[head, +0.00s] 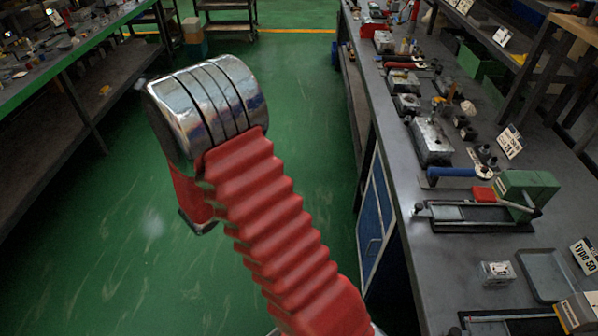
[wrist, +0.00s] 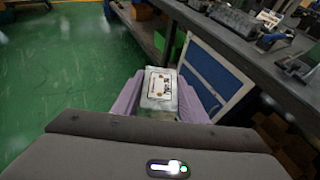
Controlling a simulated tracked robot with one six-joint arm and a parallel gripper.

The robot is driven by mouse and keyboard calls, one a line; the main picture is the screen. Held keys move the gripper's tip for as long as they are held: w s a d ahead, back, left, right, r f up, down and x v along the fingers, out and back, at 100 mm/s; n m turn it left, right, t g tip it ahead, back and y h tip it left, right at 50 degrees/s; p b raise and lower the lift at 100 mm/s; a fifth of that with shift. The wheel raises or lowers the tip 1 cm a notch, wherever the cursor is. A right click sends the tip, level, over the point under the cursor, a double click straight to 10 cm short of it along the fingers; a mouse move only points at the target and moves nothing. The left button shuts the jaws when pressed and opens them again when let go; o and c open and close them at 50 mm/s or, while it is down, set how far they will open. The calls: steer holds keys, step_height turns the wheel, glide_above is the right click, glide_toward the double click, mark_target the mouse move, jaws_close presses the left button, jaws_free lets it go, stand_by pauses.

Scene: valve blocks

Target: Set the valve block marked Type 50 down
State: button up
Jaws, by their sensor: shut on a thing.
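My gripper (wrist: 161,92) has two pale purple fingers in the wrist view, shut on a grey valve block (wrist: 160,104). A white label with small dark and golden marks faces the camera; its text is too small to read. The block is held in the air, with the green floor and a bench with blue door panels beyond it. The head view hides the gripper and the held block. There, a sign reading "Type 50" (head: 584,256) stands at the right on the bench, beside a shallow grey tray (head: 546,276) that looks empty.
A small metal block (head: 497,272) sits on the bench left of the tray. A green-and-red fixture (head: 525,192), a blue-handled tool (head: 455,173) and a larger metal block (head: 432,141) lie farther along. My red arm stands over the open green floor (head: 320,100).

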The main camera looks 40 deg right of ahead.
steer(key=w+a+f+n+t+y, duration=0.1)
steer(key=a+n+t, duration=0.1)
steer(key=a, duration=0.8)
steer(key=w+a+f+n+t+y, duration=0.1)
steer(key=a+f+n+t, duration=0.1)
steer(key=a, duration=0.7)
steer(key=shift+w+a, duration=0.15)
steer(key=shift+a, duration=0.2)
steer(key=shift+d, duration=0.15)
